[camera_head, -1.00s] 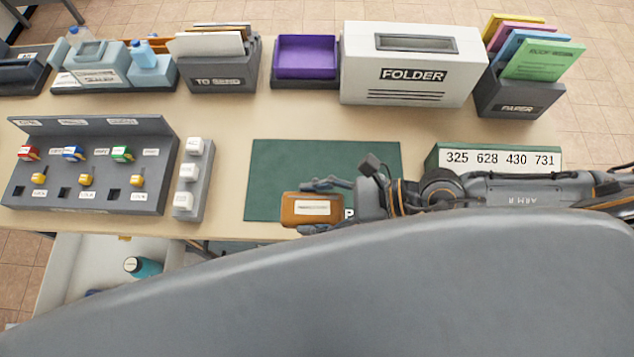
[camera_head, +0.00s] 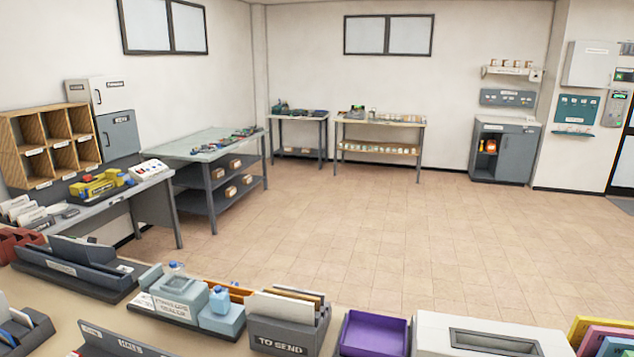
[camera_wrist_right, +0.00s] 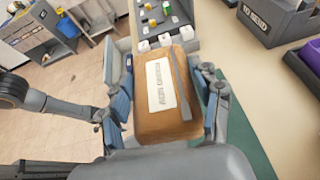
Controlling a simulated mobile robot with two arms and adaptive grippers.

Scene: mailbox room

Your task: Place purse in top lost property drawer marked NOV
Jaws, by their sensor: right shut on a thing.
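In the right wrist view, my right gripper (camera_wrist_right: 168,105) is shut on the purse (camera_wrist_right: 180,90), a brown, flat, rounded block with a white label whose print I cannot read surely. The fingers press on its two sides. The purse is over the front part of the table, beside the green mat (camera_wrist_right: 247,145). The head view shows neither gripper and not the purse. I cannot make out a drawer marked NOV in either current view.
In the head view, the near table holds a purple tray (camera_head: 373,333), the TO SEND holder (camera_head: 288,318) and a white folder box (camera_head: 440,330). A work table (camera_head: 205,145) stands at the back left. A grey cabinet (camera_head: 504,150) stands at the back right. The tiled floor between is clear.

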